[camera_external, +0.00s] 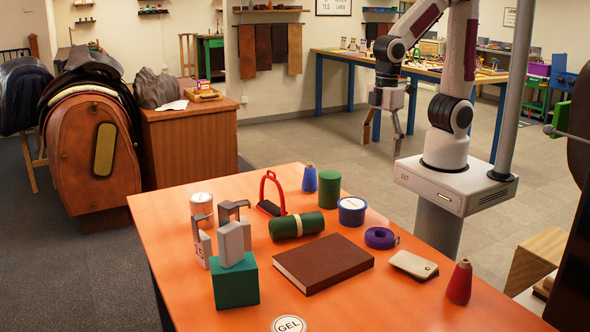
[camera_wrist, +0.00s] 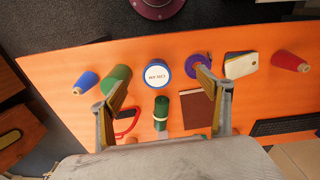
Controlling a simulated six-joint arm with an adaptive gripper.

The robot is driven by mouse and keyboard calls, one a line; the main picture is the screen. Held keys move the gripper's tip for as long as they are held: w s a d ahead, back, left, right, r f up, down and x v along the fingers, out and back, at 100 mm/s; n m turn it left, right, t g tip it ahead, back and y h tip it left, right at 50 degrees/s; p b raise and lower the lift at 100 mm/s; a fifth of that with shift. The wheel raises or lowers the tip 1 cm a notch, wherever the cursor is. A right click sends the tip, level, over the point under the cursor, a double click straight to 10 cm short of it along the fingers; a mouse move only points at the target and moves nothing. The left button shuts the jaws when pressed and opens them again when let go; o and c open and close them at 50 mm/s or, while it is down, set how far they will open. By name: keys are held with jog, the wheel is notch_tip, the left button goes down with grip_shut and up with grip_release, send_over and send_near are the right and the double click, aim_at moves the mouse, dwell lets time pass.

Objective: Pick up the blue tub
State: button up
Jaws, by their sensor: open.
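The blue tub (camera_external: 351,211) is a short round tub with a white lid, standing upright near the far edge of the orange table. In the wrist view the blue tub (camera_wrist: 157,75) shows from above, with dark lettering on its lid, ahead of and between my fingers. My gripper (camera_external: 381,138) is open and empty, raised well above and beyond the far table edge in the external view. In the wrist view my gripper (camera_wrist: 165,100) has its two fingers wide apart, with nothing between them in contact.
Close to the tub stand a green cylinder (camera_external: 329,188), a blue thread cone (camera_external: 309,178) and a purple tape roll (camera_external: 381,238). A green roll (camera_external: 296,225) and a brown book (camera_external: 323,263) lie nearer. A red cone (camera_external: 459,282) stands at the right.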

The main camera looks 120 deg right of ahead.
aim_at(352, 203)
jog(key=w+f+n, duration=0.1)
jog(key=f, duration=0.2)
jog(key=w+f+n+g, duration=0.1)
jog(key=f, duration=0.2)
jog(key=w+d+f+n, duration=0.1)
jog(key=f, duration=0.2)
jog(key=shift+w+n+g, duration=0.3)
jog(key=shift+w, duration=0.05)
jog(key=w+n, duration=0.1)
jog(key=f, duration=0.1)
jog(key=w+f+n, duration=0.1)
jog(key=shift+w+d+n, duration=0.25)
jog(key=shift+w+n, duration=0.05)
jog(key=shift+w, duration=0.05)
jog(key=shift+w+n+t, duration=0.5)
jog(key=shift+w+n, duration=0.25)
jog(key=shift+n, duration=0.15)
jog(key=shift+f, duration=1.25)
jog(key=shift+f, duration=0.1)
jog(key=shift+s+d+f, duration=0.1)
jog(key=shift+f, duration=1.15)
jog(key=shift+s+d+f, duration=0.1)
jog(key=shift+f, duration=1.15)
